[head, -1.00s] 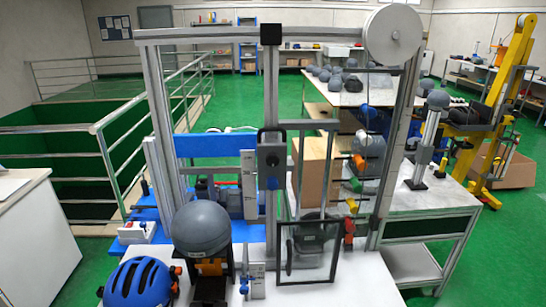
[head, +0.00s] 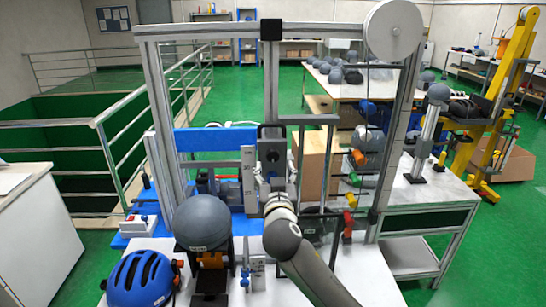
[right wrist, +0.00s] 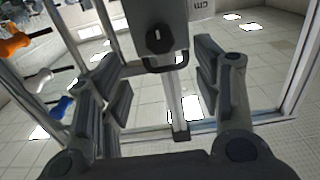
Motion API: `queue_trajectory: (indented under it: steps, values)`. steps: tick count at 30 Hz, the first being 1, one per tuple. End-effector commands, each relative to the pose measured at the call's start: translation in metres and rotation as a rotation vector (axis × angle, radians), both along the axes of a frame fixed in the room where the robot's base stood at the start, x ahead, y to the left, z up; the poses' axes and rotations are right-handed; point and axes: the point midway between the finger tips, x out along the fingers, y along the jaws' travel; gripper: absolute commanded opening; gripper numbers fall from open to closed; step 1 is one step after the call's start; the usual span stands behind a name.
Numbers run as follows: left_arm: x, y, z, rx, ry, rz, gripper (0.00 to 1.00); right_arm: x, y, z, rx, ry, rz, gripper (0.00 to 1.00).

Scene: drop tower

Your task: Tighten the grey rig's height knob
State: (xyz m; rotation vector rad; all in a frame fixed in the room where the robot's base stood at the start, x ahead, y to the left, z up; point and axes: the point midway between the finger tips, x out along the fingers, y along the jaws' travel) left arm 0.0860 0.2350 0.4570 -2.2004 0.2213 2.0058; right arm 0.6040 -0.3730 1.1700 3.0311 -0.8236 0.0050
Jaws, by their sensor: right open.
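The grey rig (head: 392,150) is a tall metal frame with a round white wheel at its top right. Its dark grey carriage (head: 271,147) sits on the middle post with a black handle. In the right wrist view the height knob (right wrist: 158,40) is a small black knob with a pale mark on the carriage face. My right gripper (head: 275,175) is in front of the carriage, reaching up from below. In the right wrist view its two fingers (right wrist: 164,85) are apart and empty, with the knob beyond and above them, not touched. My left gripper is not in view.
A grey headform (head: 202,222) and a blue helmet (head: 140,279) are at the front left of the white table. A yellow lift (head: 510,75) stands at the far right.

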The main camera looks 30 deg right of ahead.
Motion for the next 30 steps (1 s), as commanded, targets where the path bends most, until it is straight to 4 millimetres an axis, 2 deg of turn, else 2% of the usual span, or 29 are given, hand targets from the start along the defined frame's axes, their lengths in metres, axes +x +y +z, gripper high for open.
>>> queue_trajectory:
  steps: [9,15,21,30]
  values:
    - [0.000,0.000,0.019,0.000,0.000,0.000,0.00,0.045,-0.027,0.003,-0.002,0.004,-0.001,0.59]
    - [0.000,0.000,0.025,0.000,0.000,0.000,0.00,0.066,-0.039,0.001,-0.001,0.003,0.000,0.59]
    - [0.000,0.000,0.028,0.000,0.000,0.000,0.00,0.075,-0.044,0.000,0.000,0.004,0.000,0.59]
    - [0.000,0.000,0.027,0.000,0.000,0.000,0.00,0.076,-0.045,-0.001,0.001,0.003,0.001,0.59]
